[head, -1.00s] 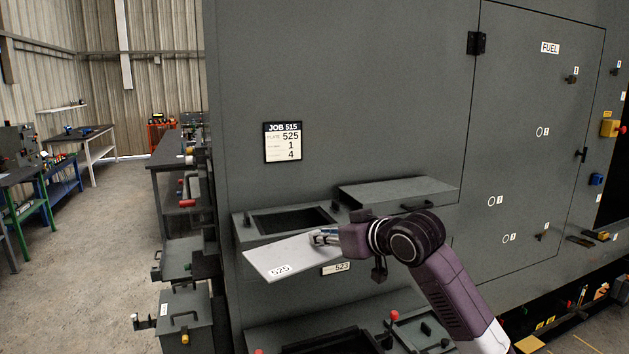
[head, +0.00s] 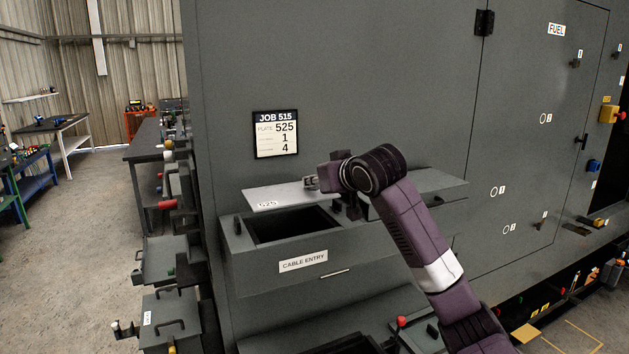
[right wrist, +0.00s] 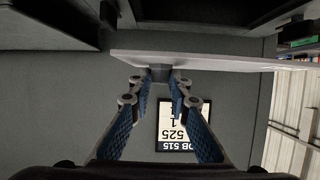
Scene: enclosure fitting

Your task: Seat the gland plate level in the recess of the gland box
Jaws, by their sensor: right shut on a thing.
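The gland plate (head: 277,194) is a flat light-grey plate marked 525. My right gripper (head: 314,183) is shut on it at its right end. In the right wrist view the plate (right wrist: 215,62) shows nearly edge-on, with a small dark block between the fingertips (right wrist: 158,78). The gland box (head: 237,262) is dark grey, labelled CABLE ENTRY, with a dark open recess (head: 290,226) in its top. The plate is held above the recess, over its back part, apart from it and roughly level. My left gripper is not in view.
A grey lid with a handle (head: 435,183) lies right of the recess, partly behind my arm. A JOB 515 card (head: 275,134) reading plate 525 is on the cabinet wall behind. Small dark posts stand beside the recess. More trays with red knobs lie below.

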